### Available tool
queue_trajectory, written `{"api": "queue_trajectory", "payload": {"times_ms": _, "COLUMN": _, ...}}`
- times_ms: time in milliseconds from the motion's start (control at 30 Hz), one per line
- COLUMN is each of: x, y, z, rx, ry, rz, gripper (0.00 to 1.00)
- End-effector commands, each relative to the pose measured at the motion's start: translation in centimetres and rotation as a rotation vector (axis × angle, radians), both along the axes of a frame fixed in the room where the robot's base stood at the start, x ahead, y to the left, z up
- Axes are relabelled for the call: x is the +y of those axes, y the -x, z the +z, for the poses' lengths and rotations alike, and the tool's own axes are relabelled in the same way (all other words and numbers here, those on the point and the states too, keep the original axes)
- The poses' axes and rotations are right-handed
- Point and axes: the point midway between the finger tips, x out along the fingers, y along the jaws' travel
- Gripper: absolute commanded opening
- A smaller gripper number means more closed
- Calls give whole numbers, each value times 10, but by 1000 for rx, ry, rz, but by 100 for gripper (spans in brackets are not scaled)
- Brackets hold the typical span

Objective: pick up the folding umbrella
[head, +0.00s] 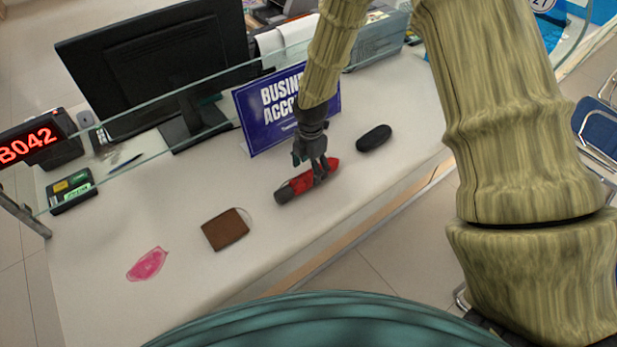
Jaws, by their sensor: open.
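The folding umbrella (299,186) is a short red roll with a dark grey end at its lower left. It lies on the counter in front of the blue sign. My gripper (318,174) is above the umbrella, pointing down, with its fingers at the umbrella's middle to right part. The fingers are open and hide a little of the red cover. I cannot tell whether they touch it.
A black case (374,138) lies to the right of my gripper. The blue sign (285,108) stands close behind it. A brown wallet (225,230) and a pink item (148,264) lie to the left on the counter (190,200). A glass panel edge crosses behind.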

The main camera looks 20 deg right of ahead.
Motion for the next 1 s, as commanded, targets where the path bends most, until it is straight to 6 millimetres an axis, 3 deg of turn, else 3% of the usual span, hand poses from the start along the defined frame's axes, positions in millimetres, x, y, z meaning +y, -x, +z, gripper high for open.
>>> {"api": "queue_trajectory", "payload": {"times_ms": 600, "x": 4, "y": -3, "z": -47, "rx": 2, "ry": 0, "rz": 2, "gripper": 71}}
{"api": "queue_trajectory", "payload": {"times_ms": 967, "x": 4, "y": -3, "z": -52, "rx": 0, "ry": 0, "rz": 2, "gripper": 71}}
{"api": "queue_trajectory", "payload": {"times_ms": 1000, "x": 4, "y": -3, "z": -52, "rx": 0, "ry": 0, "rz": 2, "gripper": 65}}
